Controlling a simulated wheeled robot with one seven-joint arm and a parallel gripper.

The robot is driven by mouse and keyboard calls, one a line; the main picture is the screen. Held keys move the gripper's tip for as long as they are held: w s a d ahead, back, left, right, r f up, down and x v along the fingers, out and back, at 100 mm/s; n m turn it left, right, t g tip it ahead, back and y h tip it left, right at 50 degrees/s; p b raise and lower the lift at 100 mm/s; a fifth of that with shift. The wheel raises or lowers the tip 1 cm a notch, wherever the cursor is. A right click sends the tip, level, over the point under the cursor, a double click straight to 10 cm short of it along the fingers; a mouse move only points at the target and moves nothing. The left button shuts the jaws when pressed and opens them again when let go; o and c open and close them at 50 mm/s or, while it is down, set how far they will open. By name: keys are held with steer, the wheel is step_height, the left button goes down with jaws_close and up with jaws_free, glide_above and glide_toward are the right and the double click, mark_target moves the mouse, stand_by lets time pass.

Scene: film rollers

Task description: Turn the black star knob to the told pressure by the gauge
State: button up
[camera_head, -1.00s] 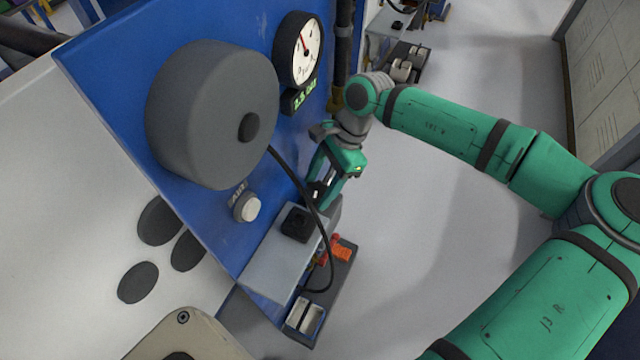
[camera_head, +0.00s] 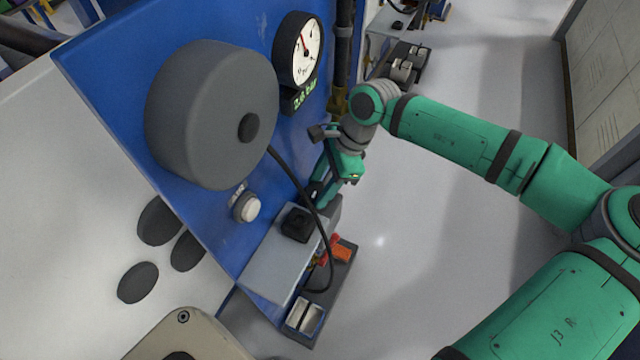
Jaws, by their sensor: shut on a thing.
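The round white gauge (camera_head: 299,49) is on the blue panel at top centre, with a short red needle pointing up and to the left. The green digital readout (camera_head: 305,97) below it seems to read 2.6 bar, though the digits are small. My green gripper (camera_head: 322,191) points down and to the left beside the panel's right edge. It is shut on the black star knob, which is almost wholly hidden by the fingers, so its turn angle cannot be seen.
A large grey roller (camera_head: 205,115) juts from the blue panel (camera_head: 120,95). A grey box (camera_head: 268,258) with a black block (camera_head: 297,224) and a looping black cable is just below my gripper. A tray (camera_head: 345,280) holds orange items. Floor at right is clear.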

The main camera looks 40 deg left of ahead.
steer(key=m+t, duration=0.1)
steer(key=m, duration=0.2)
steer(key=m+t+y, duration=0.1)
steer(key=m, duration=0.2)
steer(key=shift+s+d, duration=0.15)
steer(key=shift+d, duration=0.05)
steer(key=shift+m, duration=0.3)
steer(key=o, duration=0.8)
steer(key=shift+y, duration=0.3)
steer(key=v, duration=1)
steer(key=shift+r, duration=0.4)
